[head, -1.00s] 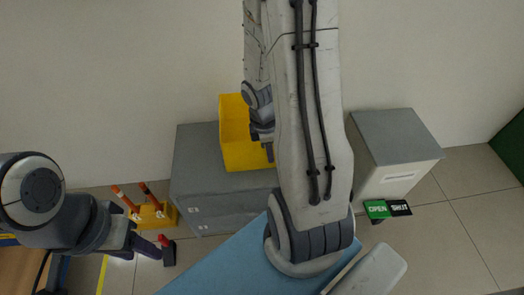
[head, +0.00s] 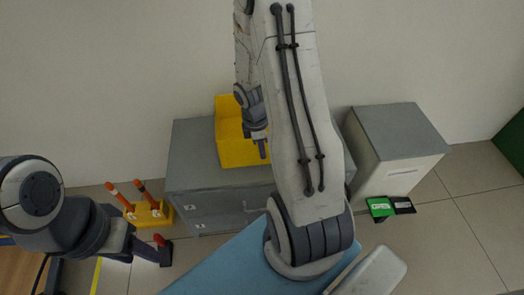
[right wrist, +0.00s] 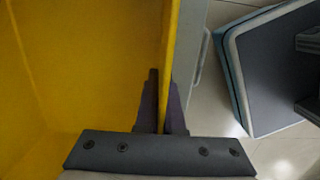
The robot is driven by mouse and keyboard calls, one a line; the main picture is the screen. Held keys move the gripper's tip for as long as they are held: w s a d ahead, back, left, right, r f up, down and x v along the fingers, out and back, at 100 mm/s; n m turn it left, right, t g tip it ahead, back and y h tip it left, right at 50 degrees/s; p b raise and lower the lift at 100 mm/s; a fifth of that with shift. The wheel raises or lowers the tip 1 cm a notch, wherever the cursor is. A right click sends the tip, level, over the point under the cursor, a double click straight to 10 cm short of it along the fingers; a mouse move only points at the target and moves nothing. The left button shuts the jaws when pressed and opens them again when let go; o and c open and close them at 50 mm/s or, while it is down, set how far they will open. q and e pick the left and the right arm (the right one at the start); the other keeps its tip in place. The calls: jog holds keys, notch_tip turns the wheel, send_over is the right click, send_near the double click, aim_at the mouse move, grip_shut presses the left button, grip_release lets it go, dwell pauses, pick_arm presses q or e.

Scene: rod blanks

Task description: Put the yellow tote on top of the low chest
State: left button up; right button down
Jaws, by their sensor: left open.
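The yellow tote (head: 236,150) is upright over the grey top of the low chest (head: 192,150). It looks set down there, but its underside is hidden, so contact is not certain. My right gripper (head: 262,150) reaches down at the tote's right side, partly behind my own arm. In the right wrist view, my right gripper's fingers (right wrist: 162,115) are on both sides of the tote's wall (right wrist: 170,55), close against it. The visible inside of the tote looks empty. My left gripper (head: 160,252) is open at the lower left, away from the tote.
A grey-topped cabinet (head: 400,132) stands right of the chest, with a green and black sign (head: 391,207) in front. A yellow stand (head: 152,215) with orange-tipped rods is on the floor left of the chest. My right arm hides the chest's right part.

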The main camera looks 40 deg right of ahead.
jog(key=c, duration=1.4)
grip_release()
jog(key=shift+f, duration=0.15)
jog(key=o, duration=0.4)
jog(key=shift+c, duration=0.2)
